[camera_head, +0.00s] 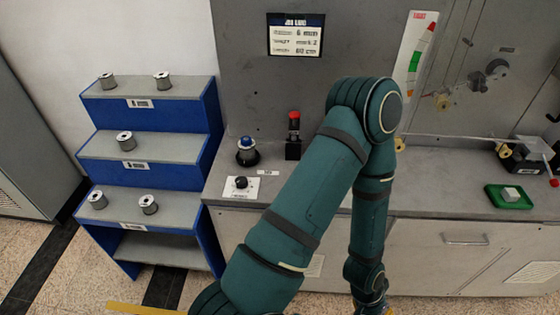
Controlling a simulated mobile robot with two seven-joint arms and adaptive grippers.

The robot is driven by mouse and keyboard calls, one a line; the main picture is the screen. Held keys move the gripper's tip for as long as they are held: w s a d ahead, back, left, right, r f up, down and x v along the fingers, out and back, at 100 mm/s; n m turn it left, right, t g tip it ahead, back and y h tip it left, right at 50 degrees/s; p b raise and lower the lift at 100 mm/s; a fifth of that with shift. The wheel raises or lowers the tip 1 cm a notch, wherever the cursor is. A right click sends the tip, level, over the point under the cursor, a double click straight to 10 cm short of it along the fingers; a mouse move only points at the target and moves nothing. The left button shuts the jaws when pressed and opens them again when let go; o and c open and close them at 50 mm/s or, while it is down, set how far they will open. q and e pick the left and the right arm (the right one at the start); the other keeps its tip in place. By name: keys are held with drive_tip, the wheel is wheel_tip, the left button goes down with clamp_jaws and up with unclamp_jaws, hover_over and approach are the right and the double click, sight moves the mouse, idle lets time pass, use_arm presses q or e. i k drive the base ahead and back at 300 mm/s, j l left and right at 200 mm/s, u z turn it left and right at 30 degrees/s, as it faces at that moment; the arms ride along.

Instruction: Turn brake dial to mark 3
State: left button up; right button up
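A black dial knob (241,182) sits on a white plate (253,188) at the left end of the grey bench top. I take it as the brake dial. Its pointer and marks are too small to read. One of my arms rises from the bottom middle, bends at the elbow and comes back down at the right of the dial. Neither gripper shows clearly; the end of this arm runs out at the bottom edge. Nothing touches the dial.
A blue-domed black knob (247,151) and a red-topped lever (294,135) stand behind the dial. A blue stepped rack (190,148) with several spools stands left. A job card (296,35) hangs above. A green tray (508,197) sits right.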

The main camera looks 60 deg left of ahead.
sight(240, 182)
drive_tip(key=u, duration=2.2)
